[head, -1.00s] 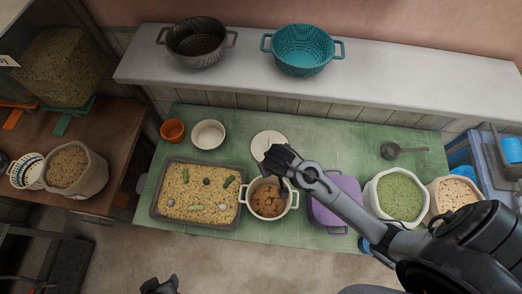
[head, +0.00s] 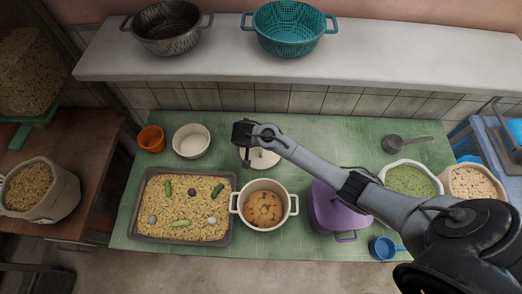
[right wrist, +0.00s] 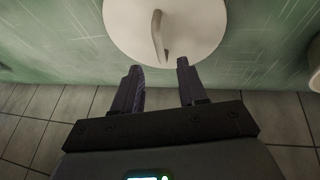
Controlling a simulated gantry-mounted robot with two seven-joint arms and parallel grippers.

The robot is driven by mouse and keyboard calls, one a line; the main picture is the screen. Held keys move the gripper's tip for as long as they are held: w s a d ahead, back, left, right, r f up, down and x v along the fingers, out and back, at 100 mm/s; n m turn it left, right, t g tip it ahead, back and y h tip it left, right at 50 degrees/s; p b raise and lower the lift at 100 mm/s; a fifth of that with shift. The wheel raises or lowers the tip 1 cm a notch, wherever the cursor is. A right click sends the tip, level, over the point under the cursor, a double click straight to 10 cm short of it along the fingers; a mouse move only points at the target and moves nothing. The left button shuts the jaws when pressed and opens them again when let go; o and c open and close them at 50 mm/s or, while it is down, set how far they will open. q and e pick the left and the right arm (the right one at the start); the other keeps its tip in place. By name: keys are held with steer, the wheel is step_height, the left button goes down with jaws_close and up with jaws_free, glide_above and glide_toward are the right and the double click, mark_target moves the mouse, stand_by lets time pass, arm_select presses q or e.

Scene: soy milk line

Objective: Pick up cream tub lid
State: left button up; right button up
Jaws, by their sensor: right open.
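The cream tub lid (head: 267,160) is a pale round disc lying on the green table behind the cream tub, partly hidden by my right arm in the head view. In the right wrist view the lid (right wrist: 200,28) shows a curved upright handle (right wrist: 158,38). My right gripper (head: 243,138) is above the back left of the lid. In the right wrist view its two fingers (right wrist: 158,67) are apart and empty, with their tips short of the handle. The cream tub (head: 264,206) stands uncovered with brown contents. My left gripper is not in view.
A tray of grain (head: 182,237) is left of the tub and a purple pot (head: 335,212) is right. A white bowl (head: 191,141) and an orange cup (head: 151,139) stand back left. A shelf (head: 220,68) with colanders runs behind the table.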

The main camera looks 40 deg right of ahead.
steer(key=shift+b+x, duration=0.5)
steer(key=shift+x, duration=2.4)
steer(key=shift+c, duration=0.2)
steer(key=shift+r, duration=0.1)
jaws_close()
